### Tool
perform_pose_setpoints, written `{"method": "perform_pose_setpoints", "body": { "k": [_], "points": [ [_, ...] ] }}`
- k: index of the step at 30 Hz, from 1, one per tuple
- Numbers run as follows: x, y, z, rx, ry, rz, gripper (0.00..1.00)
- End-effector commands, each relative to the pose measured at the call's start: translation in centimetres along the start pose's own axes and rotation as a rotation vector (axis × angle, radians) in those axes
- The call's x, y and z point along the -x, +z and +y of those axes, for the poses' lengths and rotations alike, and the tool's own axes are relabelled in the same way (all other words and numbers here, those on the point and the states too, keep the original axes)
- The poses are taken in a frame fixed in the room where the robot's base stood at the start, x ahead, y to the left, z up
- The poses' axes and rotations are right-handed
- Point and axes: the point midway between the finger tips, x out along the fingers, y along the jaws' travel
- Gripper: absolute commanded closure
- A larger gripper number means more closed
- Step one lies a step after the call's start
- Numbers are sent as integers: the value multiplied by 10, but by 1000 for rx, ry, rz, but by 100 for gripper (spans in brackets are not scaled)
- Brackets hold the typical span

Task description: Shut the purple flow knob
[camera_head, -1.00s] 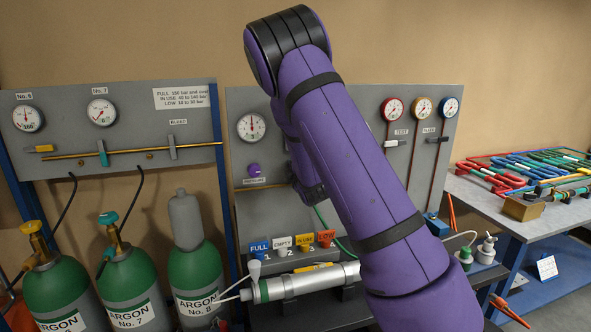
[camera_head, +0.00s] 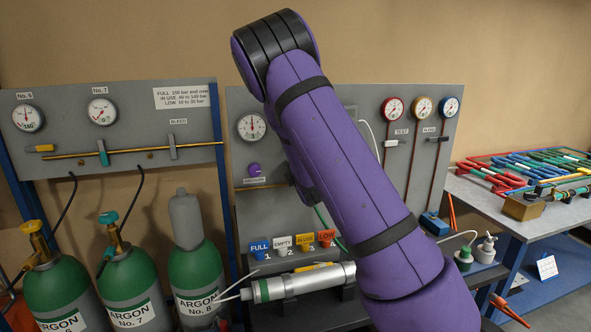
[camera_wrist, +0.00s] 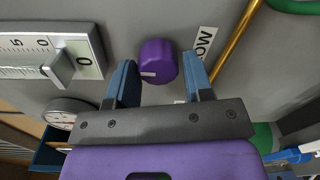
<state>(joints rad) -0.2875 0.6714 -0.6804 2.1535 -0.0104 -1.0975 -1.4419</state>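The purple flow knob (camera_wrist: 158,62) is a round knob on the grey panel in the wrist view, with a short white mark on its face. A partly hidden label ending in "OW" (camera_wrist: 204,43) is beside it. I cannot tell how far the tips are from the panel.
In the wrist view, a slider scale (camera_wrist: 60,58) is left of the knob, a round gauge (camera_wrist: 62,112) below it, and a brass pipe (camera_wrist: 234,45) to the right. In the head view, a silver cylinder (camera_head: 300,283) lies below; green argon bottles (camera_head: 130,290) stand left.

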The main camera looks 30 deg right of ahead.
Motion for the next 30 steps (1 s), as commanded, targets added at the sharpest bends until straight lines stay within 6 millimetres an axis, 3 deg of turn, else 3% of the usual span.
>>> {"method": "perform_pose_setpoints", "body": {
  "k": [2,14,30],
  "points": [
    [0,0,0,0,0,0,36],
    [8,0,1,-1,1,0,36],
    [96,0,0,-1,1,0,36]
  ]
}}
